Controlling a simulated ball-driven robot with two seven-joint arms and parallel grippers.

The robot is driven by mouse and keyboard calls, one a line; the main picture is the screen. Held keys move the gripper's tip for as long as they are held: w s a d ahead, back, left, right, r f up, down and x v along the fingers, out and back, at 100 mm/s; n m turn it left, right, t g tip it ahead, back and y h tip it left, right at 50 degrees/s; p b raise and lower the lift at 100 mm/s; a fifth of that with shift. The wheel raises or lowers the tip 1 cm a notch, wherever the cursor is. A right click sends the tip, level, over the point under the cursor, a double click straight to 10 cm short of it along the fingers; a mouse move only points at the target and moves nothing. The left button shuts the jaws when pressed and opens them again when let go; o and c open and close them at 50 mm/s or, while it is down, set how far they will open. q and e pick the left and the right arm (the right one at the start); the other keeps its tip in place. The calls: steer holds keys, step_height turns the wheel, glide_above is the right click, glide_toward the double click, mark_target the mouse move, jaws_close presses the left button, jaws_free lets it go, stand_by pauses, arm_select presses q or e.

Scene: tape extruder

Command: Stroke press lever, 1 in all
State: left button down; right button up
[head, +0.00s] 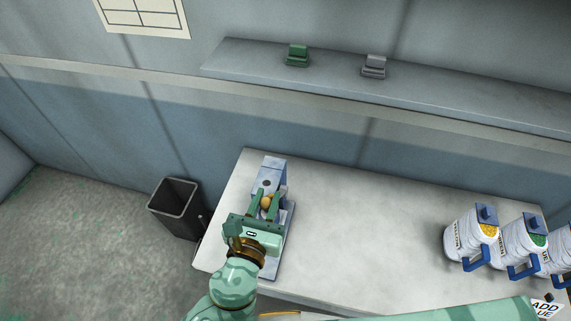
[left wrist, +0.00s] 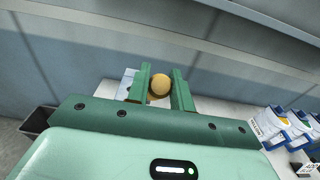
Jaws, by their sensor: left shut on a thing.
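The blue-grey press (head: 271,173) stands at the left end of the white table. Its lever ends in a round yellow-tan knob (head: 266,202). My left gripper (head: 264,200) reaches over the press from the front, its two green fingers closed on the knob. In the left wrist view the knob (left wrist: 160,86) sits between the fingertips, and a pale part of the press (left wrist: 127,82) shows behind the left finger. My gripper and arm hide much of the lever and the press's lower part. My right gripper is not in view.
Several white jugs with blue handles (head: 470,236) stand at the table's right end, by an "ADD" label (head: 546,308). A black bin (head: 175,208) stands on the floor left of the table (head: 370,220). The table's middle is clear. A wall shelf (head: 330,75) holds a green and a grey object.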

arm_select(q)
steer(key=shift+w+d+r+p, duration=0.2)
steer(key=shift+w+r+p, duration=0.25)
steer(key=shift+w+r, duration=0.25)
steer(key=shift+w+d, duration=0.1)
steer(key=shift+r, duration=0.1)
steer(key=shift+w+d+r+p, duration=0.15)
steer(key=shift+w+r+p, duration=0.2)
steer(key=shift+w+p, duration=0.15)
steer(key=shift+w+d+r+p, duration=0.15)
steer(key=shift+w+r+p, duration=0.25)
steer(key=shift+w, duration=0.1)
steer(key=shift+w+d+r+p, duration=0.25)
steer(key=shift+w+p, duration=0.05)
steer(key=shift+w, duration=0.4)
steer(key=shift+w+d+r+p, duration=0.2)
steer(key=shift+w+p, duration=0.1)
steer(key=shift+w, duration=0.45)
steer(key=shift+w+d+r+p, duration=0.25)
steer(key=shift+w+p, duration=0.05)
steer(key=shift+w, duration=0.4)
